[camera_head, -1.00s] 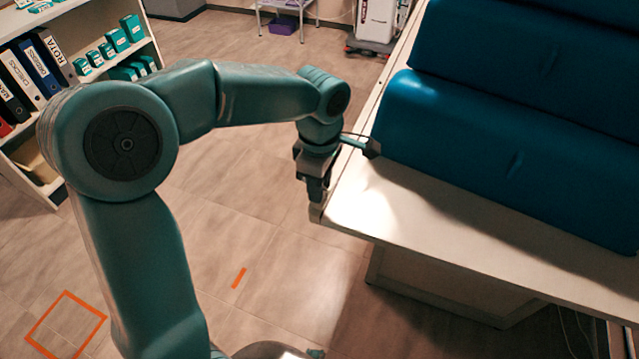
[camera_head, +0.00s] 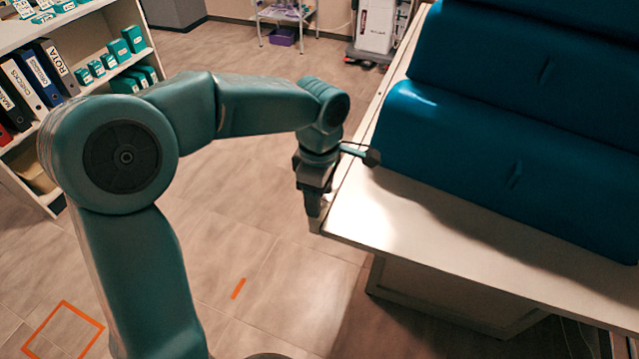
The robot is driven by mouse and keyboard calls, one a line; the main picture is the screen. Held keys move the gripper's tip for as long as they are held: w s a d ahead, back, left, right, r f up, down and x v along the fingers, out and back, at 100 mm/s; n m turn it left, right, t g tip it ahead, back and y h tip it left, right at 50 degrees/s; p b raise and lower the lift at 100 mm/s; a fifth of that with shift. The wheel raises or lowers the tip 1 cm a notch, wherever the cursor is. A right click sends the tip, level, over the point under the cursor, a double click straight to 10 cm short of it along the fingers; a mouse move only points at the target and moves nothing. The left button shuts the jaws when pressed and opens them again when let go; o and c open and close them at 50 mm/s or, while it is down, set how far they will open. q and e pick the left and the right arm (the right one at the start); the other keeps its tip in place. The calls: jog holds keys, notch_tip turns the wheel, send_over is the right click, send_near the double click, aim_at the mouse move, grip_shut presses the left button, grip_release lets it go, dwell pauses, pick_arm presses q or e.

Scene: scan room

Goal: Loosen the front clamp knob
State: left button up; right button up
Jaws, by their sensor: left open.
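My left gripper (camera_head: 314,212) points down at the near left corner of the white table (camera_head: 345,222). It is open, with its dark fingers close beside the table edge. I cannot tell whether it touches the edge. No clamp knob can be made out; the gripper and wrist cover part of the corner. A small dark block (camera_head: 371,158) on thin rods sits beside my wrist, over the table; I cannot tell what it belongs to. My right gripper is not in view.
Blue pads (camera_head: 500,165) lie on the table. A shelf (camera_head: 35,170) with binders and teal boxes stands at the left. A trolley (camera_head: 290,14) and a white machine (camera_head: 378,25) stand at the back. The floor between shelf and table is clear, with orange tape marks (camera_head: 238,288).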

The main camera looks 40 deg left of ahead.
pick_arm(q)
notch_tip(320, 180, up, 16)
jog(key=p, duration=0.2)
jog(key=shift+r+p, duration=0.2)
jog(key=shift+p, duration=0.1)
jog(key=shift+s, duration=0.15)
